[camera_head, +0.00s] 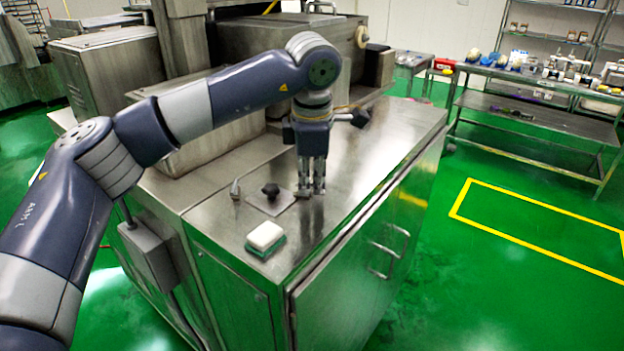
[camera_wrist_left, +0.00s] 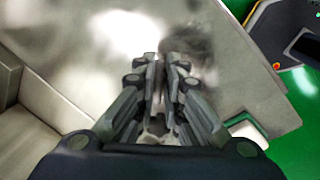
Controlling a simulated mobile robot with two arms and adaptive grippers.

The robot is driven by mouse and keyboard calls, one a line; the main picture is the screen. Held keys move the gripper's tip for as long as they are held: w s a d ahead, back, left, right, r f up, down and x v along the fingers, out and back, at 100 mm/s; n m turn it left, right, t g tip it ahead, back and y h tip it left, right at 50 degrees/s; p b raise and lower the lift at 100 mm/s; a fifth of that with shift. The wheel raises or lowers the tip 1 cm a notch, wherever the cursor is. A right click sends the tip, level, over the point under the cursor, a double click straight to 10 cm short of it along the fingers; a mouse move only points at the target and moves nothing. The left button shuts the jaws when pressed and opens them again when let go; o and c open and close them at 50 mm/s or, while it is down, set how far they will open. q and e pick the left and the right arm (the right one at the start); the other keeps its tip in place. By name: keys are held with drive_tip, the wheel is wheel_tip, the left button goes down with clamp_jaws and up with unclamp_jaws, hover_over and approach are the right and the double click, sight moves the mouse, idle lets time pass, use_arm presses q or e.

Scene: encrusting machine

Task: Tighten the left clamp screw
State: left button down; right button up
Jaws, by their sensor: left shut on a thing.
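My left gripper (camera_head: 312,191) points straight down at the steel machine top, with its fingers close together. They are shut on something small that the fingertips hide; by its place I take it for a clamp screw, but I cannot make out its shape. In the left wrist view the fingers (camera_wrist_left: 168,62) also lie close together over the bright steel. A black knob (camera_head: 271,189) stands on a small flat plate (camera_head: 265,206) just left of the gripper, apart from it. My right gripper is not in view.
A thin bent metal rod (camera_head: 235,188) stands left of the plate. A white and green sponge (camera_head: 265,237) lies near the front edge. The steel housing (camera_head: 215,122) rises behind left. The steel top right of the gripper is clear. A loaded table (camera_head: 535,110) stands at the far right.

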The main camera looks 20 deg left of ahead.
use_arm(q)
drive_tip(key=shift+w+a+r, duration=0.1)
drive_tip(key=shift+w+r, duration=0.1)
drive_tip(key=shift+r, duration=0.05)
drive_tip(key=c, duration=1.8)
unclamp_jaws()
drive_tip(key=shift+f, duration=0.1)
drive_tip(key=r, duration=0.4)
drive_tip(key=s+r, duration=0.1)
drive_tip(key=r, duration=0.2)
drive_tip(key=s+r, duration=0.1)
drive_tip(key=r, duration=0.3)
drive_tip(key=shift+s+d+r, duration=0.2)
drive_tip(key=shift+d+r, duration=0.1)
drive_tip(key=shift+r, duration=0.05)
drive_tip(key=shift+f, duration=0.1)
